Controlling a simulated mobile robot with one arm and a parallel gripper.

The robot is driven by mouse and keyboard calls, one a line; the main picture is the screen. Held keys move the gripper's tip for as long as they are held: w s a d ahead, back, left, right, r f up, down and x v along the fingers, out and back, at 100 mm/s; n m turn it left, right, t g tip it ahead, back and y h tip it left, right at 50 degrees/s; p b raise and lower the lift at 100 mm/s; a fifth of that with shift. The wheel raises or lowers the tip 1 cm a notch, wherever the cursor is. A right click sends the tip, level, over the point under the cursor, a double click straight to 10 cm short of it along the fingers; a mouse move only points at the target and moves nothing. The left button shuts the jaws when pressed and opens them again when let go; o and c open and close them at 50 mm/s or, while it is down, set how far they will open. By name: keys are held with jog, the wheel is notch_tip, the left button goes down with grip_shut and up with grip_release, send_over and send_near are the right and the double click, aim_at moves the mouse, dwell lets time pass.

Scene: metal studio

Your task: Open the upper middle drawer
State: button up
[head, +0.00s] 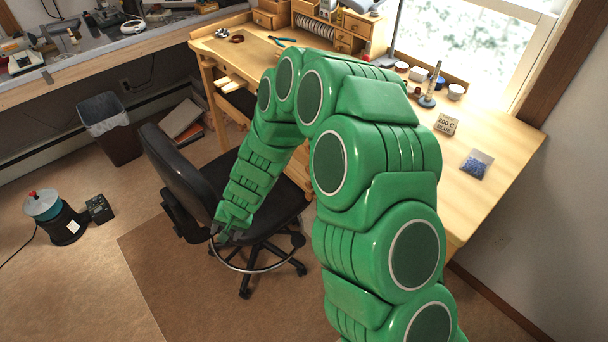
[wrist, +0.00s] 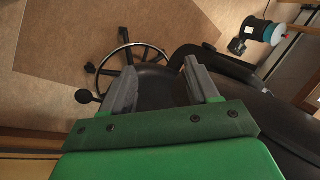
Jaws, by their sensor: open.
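Small wooden drawers (head: 346,39) sit in the organizer at the back of the wooden workbench (head: 500,150). I cannot tell which one is the upper middle drawer. My gripper (head: 222,234) hangs low in front of the black chair, well apart from the drawers. In the wrist view my gripper (wrist: 160,86) is open and empty, its two grey fingers spread above the chair. No drawer can be made out in the wrist view.
The black office chair (head: 180,172) stands before the workbench, close to my gripper. A dark bin (head: 105,130) and a black-and-teal round device (head: 55,215) stand on the floor at left. Pliers (head: 281,41) and jars lie on the bench.

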jog(key=w+d+f+m+t+h, duration=0.15)
jog(key=f+m, duration=0.25)
jog(key=f, duration=0.5)
jog(key=w+d+f+m+t+h, duration=0.1)
jog(key=w+d+f+m+h, duration=0.15)
jog(key=f, duration=0.65)
jog(key=s+d+f+m+t+h, duration=0.3)
jog(key=d+f+m+h, duration=0.6)
jog(key=d, duration=0.5)
jog(key=n+t+h, duration=0.6)
jog(key=t+h, duration=0.2)
jog(key=t, duration=0.3)
send_near(307, 171)
jog(key=shift+g, duration=0.25)
jog(key=shift+r+x, duration=0.1)
jog(key=shift+x, duration=2)
jog(key=shift+r+x, duration=0.15)
jog(key=shift+x, duration=1.95)
